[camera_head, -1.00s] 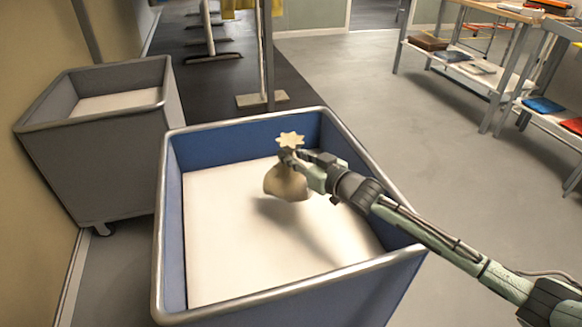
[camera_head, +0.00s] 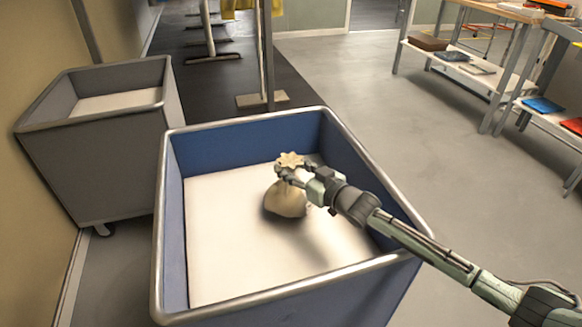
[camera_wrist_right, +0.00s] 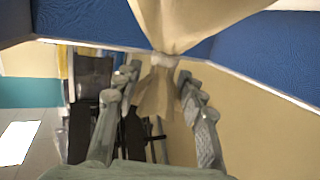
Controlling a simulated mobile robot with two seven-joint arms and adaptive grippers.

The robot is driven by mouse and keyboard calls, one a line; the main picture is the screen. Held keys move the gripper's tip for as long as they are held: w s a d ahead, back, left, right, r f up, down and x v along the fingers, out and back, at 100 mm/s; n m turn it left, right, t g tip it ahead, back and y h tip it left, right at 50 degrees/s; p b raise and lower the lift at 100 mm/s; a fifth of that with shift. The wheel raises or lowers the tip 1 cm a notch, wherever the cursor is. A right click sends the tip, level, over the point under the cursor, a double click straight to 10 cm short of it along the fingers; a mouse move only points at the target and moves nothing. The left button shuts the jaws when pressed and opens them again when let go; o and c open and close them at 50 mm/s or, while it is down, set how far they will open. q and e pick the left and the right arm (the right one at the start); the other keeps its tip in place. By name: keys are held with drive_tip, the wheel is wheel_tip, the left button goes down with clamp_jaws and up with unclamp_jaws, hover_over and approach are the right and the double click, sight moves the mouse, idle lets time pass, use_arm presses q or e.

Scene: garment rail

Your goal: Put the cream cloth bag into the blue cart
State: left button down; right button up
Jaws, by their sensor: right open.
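The cream cloth bag (camera_head: 285,199) is inside the blue cart (camera_head: 226,146), low over or on its white floor, upright with its frilled top up. Whether it bears fully on the floor is hard to tell. My right gripper (camera_head: 288,173) is at the bag's neck, below the frill. In the right wrist view, the gripper (camera_wrist_right: 153,78) is open, with a finger on each side of the tied neck of the bag (camera_wrist_right: 185,22) and gaps beside it. My left gripper is not in view.
A grey cart (camera_head: 105,150) stands left of the blue cart. A rail post with a foot (camera_head: 262,100) stands behind it. Shelved tables (camera_head: 470,70) with folded items are at the right. Grey floor between is clear. My right arm crosses the cart's right rim.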

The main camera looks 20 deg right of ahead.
drive_tip(key=shift+r, duration=0.3)
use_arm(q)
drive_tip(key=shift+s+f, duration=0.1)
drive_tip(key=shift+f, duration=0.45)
use_arm(e)
drive_tip(key=v, duration=0.7)
drive_tip(key=shift+s, duration=0.2)
drive_tip(key=shift+o, duration=0.4)
drive_tip(key=shift+d, duration=0.1)
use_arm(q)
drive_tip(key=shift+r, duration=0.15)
use_arm(e)
drive_tip(key=o, duration=1.3)
